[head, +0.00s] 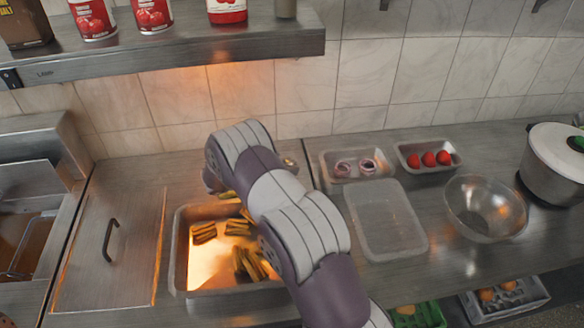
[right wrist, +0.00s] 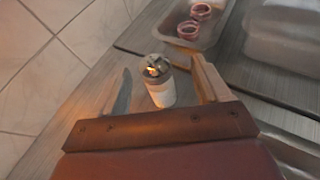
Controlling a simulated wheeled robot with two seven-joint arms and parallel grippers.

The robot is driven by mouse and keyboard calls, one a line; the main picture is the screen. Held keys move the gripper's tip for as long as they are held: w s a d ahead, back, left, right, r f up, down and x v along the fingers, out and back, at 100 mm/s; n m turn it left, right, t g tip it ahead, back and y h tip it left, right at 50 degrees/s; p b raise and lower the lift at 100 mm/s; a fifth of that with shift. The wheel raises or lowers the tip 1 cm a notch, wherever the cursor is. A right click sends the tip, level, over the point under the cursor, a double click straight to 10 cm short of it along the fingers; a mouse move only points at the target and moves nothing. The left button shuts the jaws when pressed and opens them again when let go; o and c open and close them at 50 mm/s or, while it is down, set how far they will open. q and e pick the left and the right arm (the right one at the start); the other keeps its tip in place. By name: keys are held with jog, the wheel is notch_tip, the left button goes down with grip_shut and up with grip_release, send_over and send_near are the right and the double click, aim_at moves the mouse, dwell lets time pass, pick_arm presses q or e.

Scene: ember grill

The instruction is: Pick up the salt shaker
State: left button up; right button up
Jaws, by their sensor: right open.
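The salt shaker (right wrist: 161,91) is a small white cylinder with a shiny metal top. In the right wrist view it stands upright on the grey counter. My right gripper (right wrist: 160,65) is open, with one finger on each side of the shaker; I cannot tell whether either finger touches it. In the head view my right arm crosses the middle of the counter and hides its fingers. A small metallic bit (head: 289,161) beside the arm looks like the shaker's top. My left gripper is not in view.
Right of my arm are a tray of onion rings (head: 332,177), a tray of red tomatoes (head: 402,158), an empty clear tray (head: 385,220), a glass bowl (head: 486,208) and a pot (head: 553,165). A lit bin of fried pieces (head: 181,260) lies left. A shelf (head: 180,52) hangs above.

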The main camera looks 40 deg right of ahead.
aim_at(292, 157)
jog(key=shift+w+d+f, duration=0.15)
jog(key=shift+w+d, duration=0.05)
jog(key=shift+d, duration=0.1)
jog(key=p+x, duration=0.2)
jog(key=x, duration=0.3)
jog(key=shift+w+f+p, duration=0.1)
jog(key=shift+p, duration=0.3)
jog(key=shift+w+d+f, duration=0.1)
jog(key=shift+d+f, duration=0.05)
jog(key=shift+f, duration=0.05)
jog(key=shift+c, duration=0.5)
jog(key=shift+a+r, duration=0.1)
jog(key=shift+a, duration=0.15)
jog(key=c, duration=1.1)
jog(key=shift+d, duration=0.1)
notch_tip(292, 157, up, 4)
jog(key=shift+r+b, duration=0.1)
jog(key=shift+b, duration=1.15)
jog(key=s+a+r+b, duration=0.3)
jog(key=s+a+r, duration=0.3)
jog(key=s, duration=0.3)
jog(key=shift+s+a+r, duration=0.2)
jog(key=shift+a+r, duration=0.2)
jog(key=shift+a, duration=0.1)
